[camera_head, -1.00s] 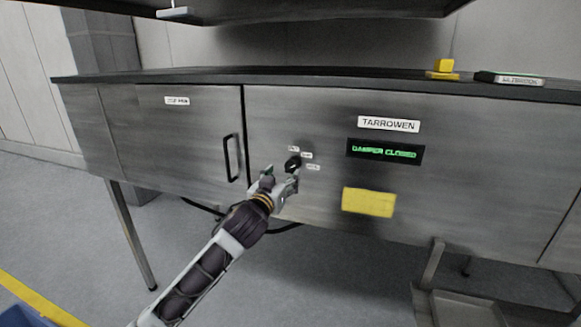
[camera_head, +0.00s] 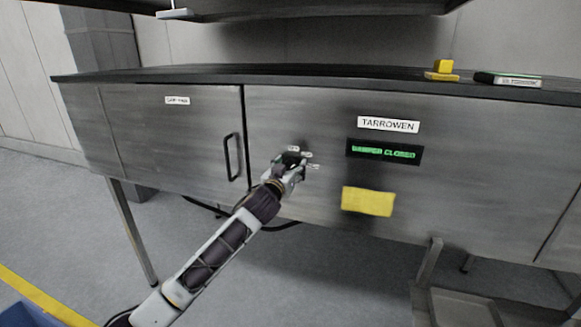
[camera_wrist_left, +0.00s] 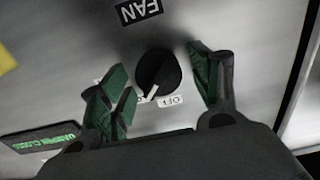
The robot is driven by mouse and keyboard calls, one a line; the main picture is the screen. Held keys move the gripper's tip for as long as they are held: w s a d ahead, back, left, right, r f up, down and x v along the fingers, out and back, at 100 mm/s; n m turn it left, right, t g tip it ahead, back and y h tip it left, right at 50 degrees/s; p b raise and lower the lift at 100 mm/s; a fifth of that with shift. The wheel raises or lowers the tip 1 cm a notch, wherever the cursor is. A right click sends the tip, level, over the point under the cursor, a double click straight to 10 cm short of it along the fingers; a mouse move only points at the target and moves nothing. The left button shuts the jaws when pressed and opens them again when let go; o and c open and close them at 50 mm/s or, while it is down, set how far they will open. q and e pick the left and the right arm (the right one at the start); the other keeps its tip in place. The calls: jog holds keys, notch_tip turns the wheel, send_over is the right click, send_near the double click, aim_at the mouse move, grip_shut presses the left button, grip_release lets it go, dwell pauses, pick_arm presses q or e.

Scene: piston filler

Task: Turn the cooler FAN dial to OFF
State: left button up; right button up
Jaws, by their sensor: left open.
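The FAN dial (camera_wrist_left: 158,72) is a round black knob on the steel front panel, below a dark FAN label (camera_wrist_left: 138,11) in the left wrist view. Its white pointer mark points down and slightly left, beside the left end of the OFF label (camera_wrist_left: 170,101). My left gripper (camera_wrist_left: 164,88) is open, with green-padded fingers on either side of the dial; whether they touch it I cannot tell. In the head view my left gripper (camera_head: 290,160) is at the panel and mostly covers the dial. My right gripper is not in view.
A green-lettered display (camera_head: 384,151) reading DAMPER CLOSED and a yellow plate (camera_head: 368,201) are right of the dial. A black door handle (camera_head: 232,157) stands out to its left. A yellow block (camera_head: 443,67) and a dark box (camera_head: 508,79) lie on the counter (camera_head: 330,77).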

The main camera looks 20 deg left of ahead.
pick_arm(q)
jog(key=shift+c, duration=0.2)
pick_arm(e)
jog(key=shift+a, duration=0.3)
pick_arm(q)
jog(key=c, duration=1)
